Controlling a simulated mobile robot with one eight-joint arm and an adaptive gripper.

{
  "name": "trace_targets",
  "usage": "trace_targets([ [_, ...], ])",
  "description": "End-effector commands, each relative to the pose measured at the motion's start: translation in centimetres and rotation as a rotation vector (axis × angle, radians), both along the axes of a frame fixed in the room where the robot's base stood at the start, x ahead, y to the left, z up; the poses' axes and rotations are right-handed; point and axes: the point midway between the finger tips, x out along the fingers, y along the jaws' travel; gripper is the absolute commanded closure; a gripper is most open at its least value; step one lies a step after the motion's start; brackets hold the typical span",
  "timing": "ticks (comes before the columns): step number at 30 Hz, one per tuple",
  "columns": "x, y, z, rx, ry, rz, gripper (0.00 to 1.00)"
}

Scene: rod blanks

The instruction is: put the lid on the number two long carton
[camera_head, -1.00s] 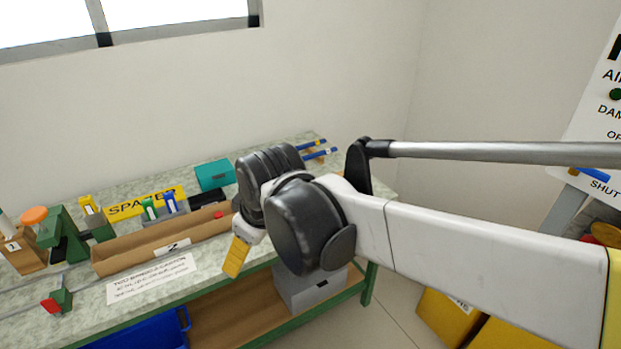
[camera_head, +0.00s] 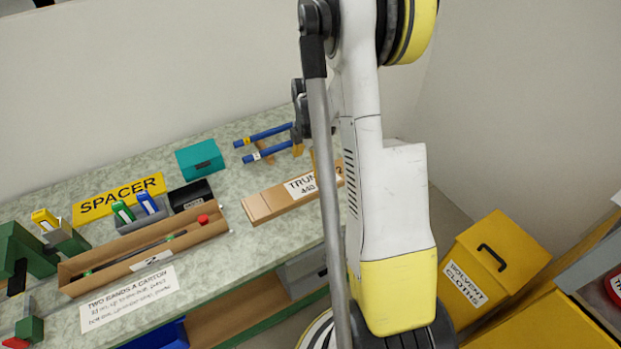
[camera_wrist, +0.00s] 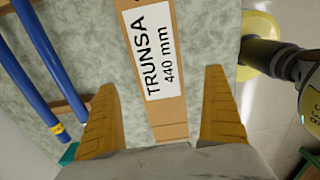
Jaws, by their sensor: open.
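The number two long carton (camera_head: 196,241) lies open on the bench in the head view, with a "2" label (camera_head: 152,261) on its front wall. A dark rod (camera_head: 140,256) lies inside it, with a red piece (camera_head: 203,219) near the right end. The brown lid (camera_head: 261,206), labelled TRUNSA 440 mm, lies on the bench to the carton's right, partly hidden by my arm. In the wrist view, my gripper (camera_wrist: 160,80) is open, its yellow fingers on either side of the lid (camera_wrist: 168,113).
Blue rods (camera_head: 265,134) on a rest lie behind the lid. A paper note (camera_head: 128,300) lies in front. Yellow bins (camera_head: 510,255) stand right.

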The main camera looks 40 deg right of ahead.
Motion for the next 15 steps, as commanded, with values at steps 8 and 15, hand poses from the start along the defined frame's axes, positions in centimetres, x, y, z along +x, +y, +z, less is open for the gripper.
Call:
trace_targets([
  [8, 0.1, 0.0, -4.0, -0.001, -0.001, -0.001, 0.0],
  [15, 0.4, -0.2, -7.3, -0.001, -0.002, -0.002, 0.0],
])
